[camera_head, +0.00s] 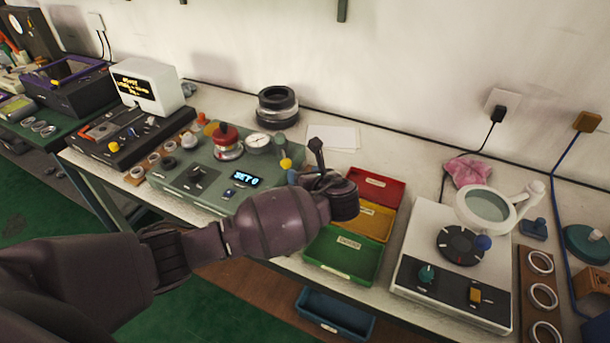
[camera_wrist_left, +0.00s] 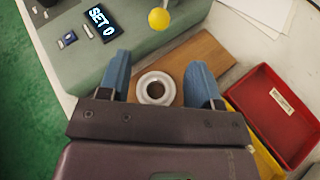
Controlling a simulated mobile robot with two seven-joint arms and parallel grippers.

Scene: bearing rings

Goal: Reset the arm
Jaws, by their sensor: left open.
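My left arm reaches in from the left in the head view, with its left gripper (camera_head: 318,178) over the bench between the green-grey test device (camera_head: 205,165) and the colored trays. In the left wrist view the left gripper (camera_wrist_left: 160,72) is open, its two blue fingers apart. A pale metal ring (camera_wrist_left: 155,87) with a dark hole lies on a wooden board (camera_wrist_left: 205,58) and shows between the fingers; I see no contact. The arm hides this ring in the head view. My right gripper is not in view.
The device display (camera_head: 243,180) reads "SET 0". Red (camera_head: 377,185), yellow (camera_head: 372,222) and green (camera_head: 345,255) trays stand right of the gripper. A white inspection station (camera_head: 455,265) with a magnifier (camera_head: 488,207) is further right. A board holds several rings (camera_head: 541,262).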

